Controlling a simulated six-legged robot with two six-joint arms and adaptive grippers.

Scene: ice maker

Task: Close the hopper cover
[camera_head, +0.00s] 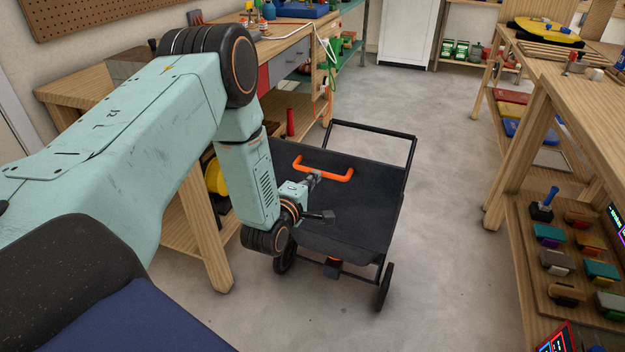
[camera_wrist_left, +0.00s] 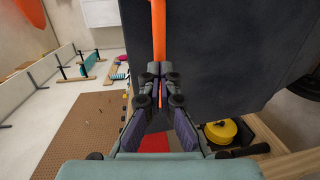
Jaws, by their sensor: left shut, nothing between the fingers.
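The hopper cover (camera_head: 350,202) appears as a dark panel on a wheeled cart, tilted toward the camera. I cannot tell how far it is from its shut position. An orange bar handle (camera_head: 322,170) is fixed near its upper edge. My left gripper (camera_head: 316,177) is just below the handle, close to the panel, with its fingers shut and empty. In the left wrist view the shut fingers (camera_wrist_left: 158,75) point at the orange handle (camera_wrist_left: 158,30), with the dark panel (camera_wrist_left: 215,60) beside it. Whether they touch is unclear. My right gripper is not in view.
The cart has a black push frame (camera_head: 372,131) at its back and wheels (camera_head: 384,287) on the grey floor. A wooden workbench (camera_head: 212,225) stands close on the left. Another bench (camera_head: 535,140) stands at right. The aisle floor (camera_head: 440,200) between is clear.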

